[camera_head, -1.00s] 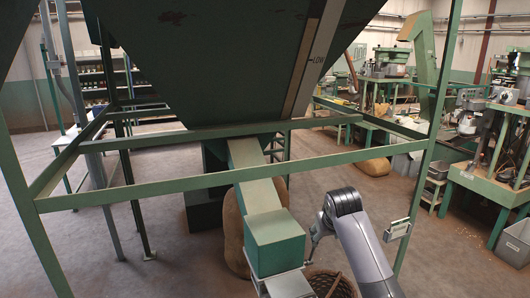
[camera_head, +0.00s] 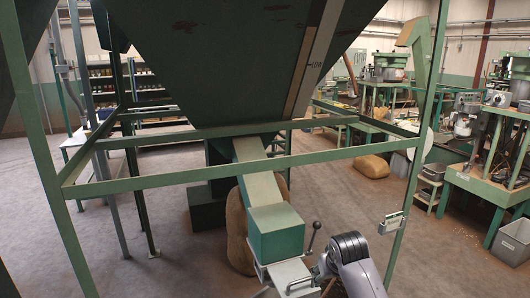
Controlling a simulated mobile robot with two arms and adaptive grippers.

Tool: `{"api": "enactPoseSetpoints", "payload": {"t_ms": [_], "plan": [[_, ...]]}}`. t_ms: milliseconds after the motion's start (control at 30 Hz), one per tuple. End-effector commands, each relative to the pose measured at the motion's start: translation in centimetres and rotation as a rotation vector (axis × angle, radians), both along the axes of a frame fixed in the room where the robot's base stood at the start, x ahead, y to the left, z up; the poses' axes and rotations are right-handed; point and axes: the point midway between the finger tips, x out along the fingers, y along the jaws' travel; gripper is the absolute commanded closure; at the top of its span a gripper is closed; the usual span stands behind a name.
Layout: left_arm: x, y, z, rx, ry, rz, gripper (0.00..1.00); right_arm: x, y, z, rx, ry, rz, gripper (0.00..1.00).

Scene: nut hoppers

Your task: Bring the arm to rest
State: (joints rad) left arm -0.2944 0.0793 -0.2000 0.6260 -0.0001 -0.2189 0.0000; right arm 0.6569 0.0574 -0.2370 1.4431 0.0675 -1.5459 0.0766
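My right arm (camera_head: 352,262) comes in from the bottom right, bent at a grey joint with a black band. A lever with a black knob (camera_head: 316,225) stands up beside the box, clear of the arm. My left arm and gripper are not in view.
A large dark green hopper (camera_head: 230,60) hangs in a green frame (camera_head: 240,167) ahead. A sack (camera_head: 237,230) stands beside the chute. Machine benches (camera_head: 485,185) stand at the right. The floor at the left is open.

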Motion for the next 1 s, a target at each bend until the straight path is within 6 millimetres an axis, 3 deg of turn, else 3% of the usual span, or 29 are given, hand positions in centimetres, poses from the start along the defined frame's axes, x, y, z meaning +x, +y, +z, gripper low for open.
{"api": "enactPoseSetpoints", "payload": {"t_ms": [167,267,400,500,600,700,1000], "plan": [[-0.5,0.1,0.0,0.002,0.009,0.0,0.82,-4.6,-0.1,-4.2,0.01,0.034,0.009,0.53],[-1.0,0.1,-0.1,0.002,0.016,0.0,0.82,-8.4,-0.3,-6.9,0.017,0.059,0.016,0.53],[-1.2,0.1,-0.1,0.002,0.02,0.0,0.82,-15.8,-0.8,-10.5,0.025,0.101,0.023,0.53],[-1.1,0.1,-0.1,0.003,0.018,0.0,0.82,-21.4,-1.2,-12.1,0.029,0.13,0.024,0.53],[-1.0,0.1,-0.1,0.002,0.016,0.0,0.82,-26.2,-1.7,-12.7,0.029,0.155,0.025,0.53],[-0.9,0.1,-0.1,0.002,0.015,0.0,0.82,-29.7,-2.0,-12.8,0.03,0.173,0.027,0.53],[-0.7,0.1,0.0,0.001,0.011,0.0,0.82,-36.7,-2.7,-11.9,0.027,0.21,0.027,0.53]]}}
